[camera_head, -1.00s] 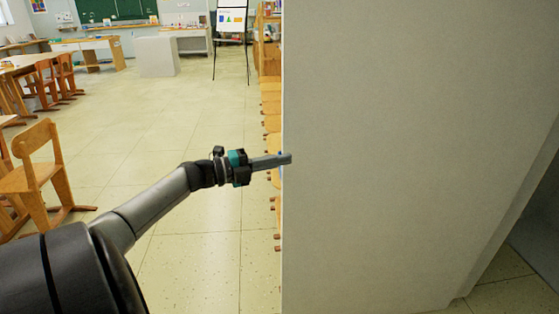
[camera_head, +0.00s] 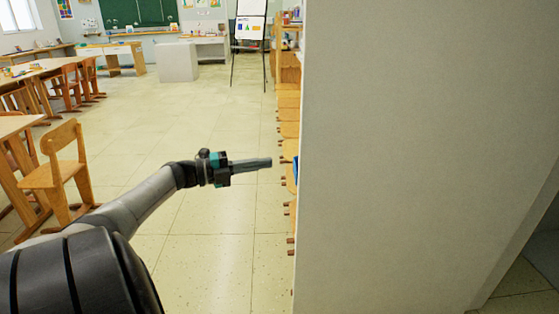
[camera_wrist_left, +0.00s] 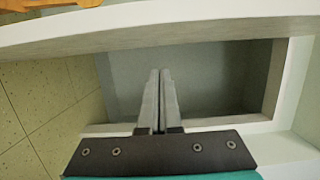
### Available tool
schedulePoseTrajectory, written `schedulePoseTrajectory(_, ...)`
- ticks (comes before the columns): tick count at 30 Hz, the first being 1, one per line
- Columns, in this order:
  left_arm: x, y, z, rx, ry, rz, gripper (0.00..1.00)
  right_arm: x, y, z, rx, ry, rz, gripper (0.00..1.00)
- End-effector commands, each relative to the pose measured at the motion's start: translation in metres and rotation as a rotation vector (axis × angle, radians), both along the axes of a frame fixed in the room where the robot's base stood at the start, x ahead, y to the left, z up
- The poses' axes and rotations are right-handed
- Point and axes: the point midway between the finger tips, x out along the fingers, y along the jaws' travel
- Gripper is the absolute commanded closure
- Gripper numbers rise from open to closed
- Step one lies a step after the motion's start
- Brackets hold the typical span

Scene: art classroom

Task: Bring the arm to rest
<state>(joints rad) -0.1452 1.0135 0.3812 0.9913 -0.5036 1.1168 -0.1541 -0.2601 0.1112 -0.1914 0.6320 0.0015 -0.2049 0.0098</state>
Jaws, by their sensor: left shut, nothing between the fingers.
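My left arm (camera_head: 130,208) reaches in from the lower left in the head view. Its gripper (camera_head: 268,162) points right, with the fingertips a little left of the edge of a large pale panel (camera_head: 410,150). In the left wrist view the two fingers (camera_wrist_left: 160,75) lie together, shut and with nothing between them. Behind them is an open, empty-looking grey compartment (camera_wrist_left: 215,75) with pale edges. My right gripper is not in view.
The pale panel fills the right side of the head view. Wooden chairs (camera_head: 62,165) and tables stand at the left. A white block (camera_head: 178,62) and an easel (camera_head: 248,32) stand at the back. The tiled floor (camera_head: 190,110) between is clear.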

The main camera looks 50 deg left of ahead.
Motion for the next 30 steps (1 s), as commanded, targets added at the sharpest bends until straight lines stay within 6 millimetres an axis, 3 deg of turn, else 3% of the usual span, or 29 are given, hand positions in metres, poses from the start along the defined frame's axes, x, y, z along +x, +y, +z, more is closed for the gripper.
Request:
schedulePoseTrajectory(9,-0.001,0.002,-0.002,-0.005,0.002,0.005,1.00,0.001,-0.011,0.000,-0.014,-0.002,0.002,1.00)
schedulePoseTrajectory(11,-0.001,0.003,-0.010,-0.025,0.012,0.024,1.00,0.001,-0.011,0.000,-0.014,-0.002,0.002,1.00)
schedulePoseTrajectory(13,-0.002,0.006,-0.033,-0.079,0.041,0.075,1.00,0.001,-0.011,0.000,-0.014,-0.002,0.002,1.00)
schedulePoseTrajectory(17,-0.010,0.010,-0.111,-0.243,0.148,0.248,1.00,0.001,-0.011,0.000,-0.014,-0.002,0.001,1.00)
schedulePoseTrajectory(22,-0.041,-0.004,-0.237,-0.468,0.349,0.510,1.00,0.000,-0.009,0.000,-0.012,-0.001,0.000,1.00)
schedulePoseTrajectory(26,-0.079,-0.034,-0.325,-0.603,0.519,0.685,1.00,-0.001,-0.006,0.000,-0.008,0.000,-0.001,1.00)
schedulePoseTrajectory(30,-0.129,-0.083,-0.407,-0.716,0.712,0.853,1.00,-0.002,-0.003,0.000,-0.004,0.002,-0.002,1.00)
